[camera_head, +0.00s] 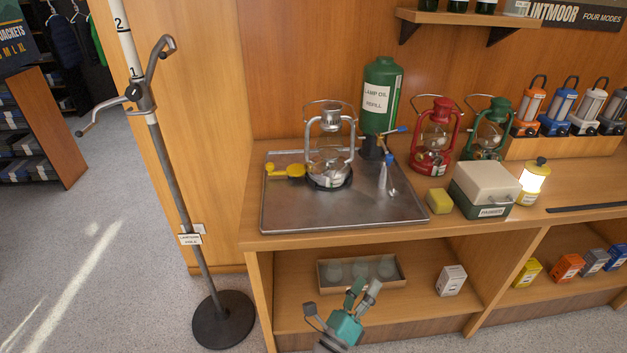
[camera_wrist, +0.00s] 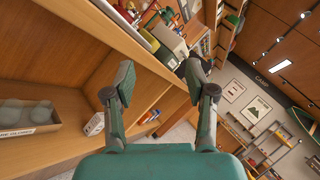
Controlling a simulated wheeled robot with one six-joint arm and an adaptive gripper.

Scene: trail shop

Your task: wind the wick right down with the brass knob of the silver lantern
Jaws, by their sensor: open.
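The silver lantern (camera_head: 330,150) stands upright on a metal tray (camera_head: 300,213) on the counter, in the head view. A yellow piece (camera_head: 288,171) sticks out low on its left side; I cannot tell whether this is the brass knob. The wick is too small to make out. My gripper (camera_head: 360,288) is in front of the counter, below its top and apart from the lantern. In the wrist view my gripper (camera_wrist: 160,80) has its two fingers apart with nothing between them. The lantern is not clearly seen there.
A green lamp oil can (camera_head: 382,90) stands behind the lantern. Red (camera_head: 434,140) and green (camera_head: 487,130) lanterns, a yellow block (camera_head: 439,201) and a lidded box (camera_head: 484,190) are to the right. A pole stand (camera_head: 172,170) is left. The shelf below holds a tray (camera_head: 362,284).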

